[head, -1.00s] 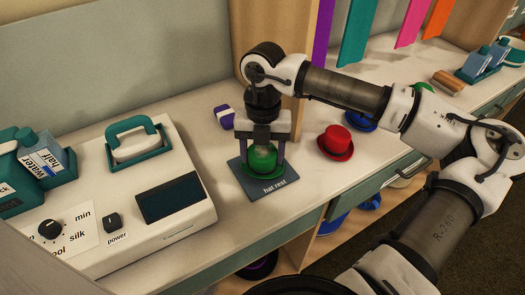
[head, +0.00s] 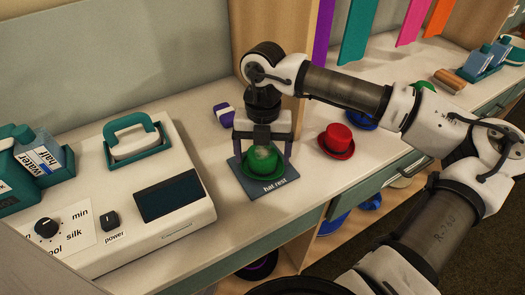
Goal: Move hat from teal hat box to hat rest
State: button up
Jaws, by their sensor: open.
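A green hat (head: 264,162) sits on the dark blue-grey hat rest (head: 270,189) on the counter. My gripper (head: 265,150) is open, pointing down, with its fingers on either side of the hat's crown. A clear gap between fingers and hat is hard to judge. A red hat (head: 336,141) stands on the counter to the right. A blue hat (head: 361,121) is partly hidden behind my arm. I cannot make out a teal hat box for certain.
A white steamer-like machine (head: 135,190) with a teal-handled iron (head: 136,139) fills the left of the counter. A purple and white item (head: 223,114) lies behind the rest. Teal and blue bottles (head: 45,155) stand at far left. Hats lie on shelves below.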

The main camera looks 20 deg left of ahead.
notch_tip(320, 180, up, 14)
jog(key=w, duration=0.1)
jog(key=shift+w+a+f+b, duration=0.15)
jog(key=shift+w+a+b, duration=0.15)
jog(key=shift+b, duration=0.15)
dwell(0.4)
